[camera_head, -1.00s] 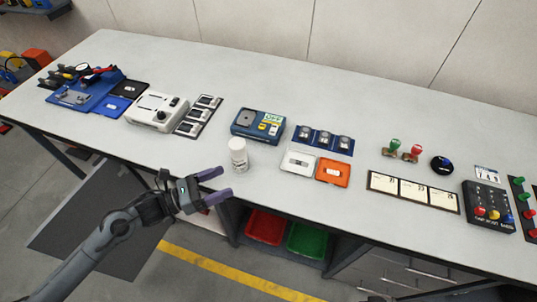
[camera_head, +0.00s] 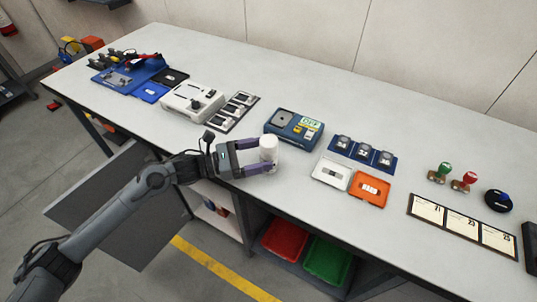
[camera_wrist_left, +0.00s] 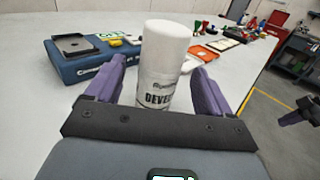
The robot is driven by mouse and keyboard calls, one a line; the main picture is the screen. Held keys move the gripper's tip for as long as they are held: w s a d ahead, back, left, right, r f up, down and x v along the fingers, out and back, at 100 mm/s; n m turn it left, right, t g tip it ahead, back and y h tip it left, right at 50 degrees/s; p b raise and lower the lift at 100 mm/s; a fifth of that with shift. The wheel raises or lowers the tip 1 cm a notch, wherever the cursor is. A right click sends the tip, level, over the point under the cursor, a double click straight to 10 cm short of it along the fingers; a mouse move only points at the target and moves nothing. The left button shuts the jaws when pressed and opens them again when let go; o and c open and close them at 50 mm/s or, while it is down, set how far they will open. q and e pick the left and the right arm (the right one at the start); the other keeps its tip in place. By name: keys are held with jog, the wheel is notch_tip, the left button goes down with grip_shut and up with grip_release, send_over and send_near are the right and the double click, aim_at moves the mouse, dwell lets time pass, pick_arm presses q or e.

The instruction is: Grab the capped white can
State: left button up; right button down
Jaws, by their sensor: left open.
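The capped white can (camera_head: 268,150) stands upright on the workbench (camera_head: 330,100) near its front edge. In the left wrist view the can (camera_wrist_left: 163,65) shows dark lettering on its lower label, partly hidden below by the gripper. My left gripper (camera_head: 262,155) is open, with its two purple fingers on either side of the can. In the left wrist view the fingers (camera_wrist_left: 160,92) flank the can, with a visible gap on each side at least near the fingertips.
A blue scale-like device (camera_head: 293,128) stands just behind and right of the can. A white device (camera_head: 192,101) and a dark three-part panel (camera_head: 234,111) are to the left. White (camera_head: 332,173) and orange (camera_head: 369,189) trays lie right. Red and green bins sit under the bench.

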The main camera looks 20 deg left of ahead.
aim_at(275, 150)
pick_arm(q)
jog(key=x, duration=0.5)
jog(key=shift+b, duration=0.35)
jog(key=c, duration=1.1)
jog(key=shift+c, duration=0.9)
jog(key=shift+r, duration=0.15)
